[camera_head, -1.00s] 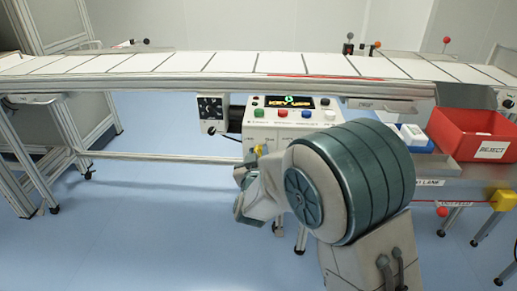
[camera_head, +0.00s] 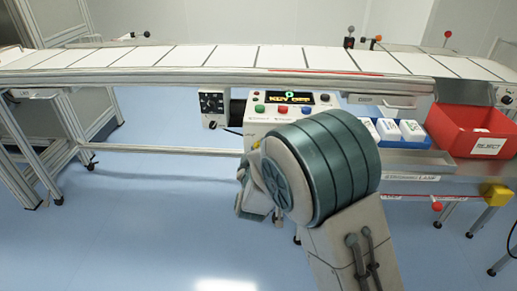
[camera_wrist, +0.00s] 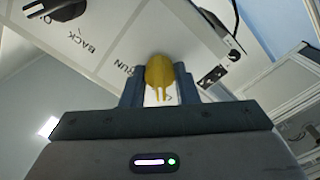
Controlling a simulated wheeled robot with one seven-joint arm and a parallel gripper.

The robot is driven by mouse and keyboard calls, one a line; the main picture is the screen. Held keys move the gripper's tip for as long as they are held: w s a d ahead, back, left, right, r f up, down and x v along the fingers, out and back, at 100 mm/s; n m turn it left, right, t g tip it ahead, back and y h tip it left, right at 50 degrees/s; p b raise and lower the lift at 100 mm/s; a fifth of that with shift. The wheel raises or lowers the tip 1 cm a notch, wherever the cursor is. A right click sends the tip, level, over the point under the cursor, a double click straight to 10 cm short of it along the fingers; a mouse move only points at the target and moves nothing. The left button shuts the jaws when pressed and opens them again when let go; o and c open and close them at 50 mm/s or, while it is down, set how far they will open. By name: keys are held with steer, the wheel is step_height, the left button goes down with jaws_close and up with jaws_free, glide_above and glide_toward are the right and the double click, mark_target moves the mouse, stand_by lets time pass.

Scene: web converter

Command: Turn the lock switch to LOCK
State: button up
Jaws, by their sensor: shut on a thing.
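In the wrist view my gripper (camera_wrist: 159,96) is shut on a yellow switch handle (camera_wrist: 160,72), one finger on each side. The handle stands on a white panel (camera_wrist: 125,38) with the words RUN and BACK printed near it. Any LOCK label is not readable there. In the head view the white control box (camera_head: 257,126) stands under the conveyor, and its display (camera_head: 290,99) appears to read KEY OFF. My arm hides much of the box's front, the gripper's fingers and most of the switch.
In the head view a conveyor (camera_head: 230,58) runs across above. A red reject bin (camera_head: 462,128) and a blue tray (camera_head: 412,143) with white items stand at right. The floor at left is open.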

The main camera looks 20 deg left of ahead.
steer(key=o, duration=1)
steer(key=shift+s, duration=0.1)
steer(key=p+v, duration=0.1)
steer(key=v, duration=1.2)
steer(key=shift+s+d+p, duration=0.1)
steer(key=shift+s+p, duration=0.2)
steer(key=shift+p, duration=0.05)
steer(key=w+d+r+m+g+p, duration=0.3)
steer(key=d+r+m+g+p, duration=0.4)
steer(key=d+r+p, duration=0.7)
steer(key=s+d+r+m+g+h+p, duration=0.1)
steer(key=s+d+r+g+p, duration=0.1)
steer(key=s+d+r+p, duration=0.1)
steer(key=s+d+r+m+g+h+p, duration=0.1)
steer(key=s+d+r+m+g+p, duration=0.1)
steer(key=s+d+r, duration=0.3)
steer(key=s+d+r+m+g+h+p, duration=0.2)
steer(key=s+d+r+g+p, duration=0.1)
steer(key=s+d, duration=0.5)
steer(key=shift+s+d+r+g+p, duration=0.15)
steer(key=shift+d+r+g+p, duration=0.4)
steer(key=shift+d+r, duration=0.55)
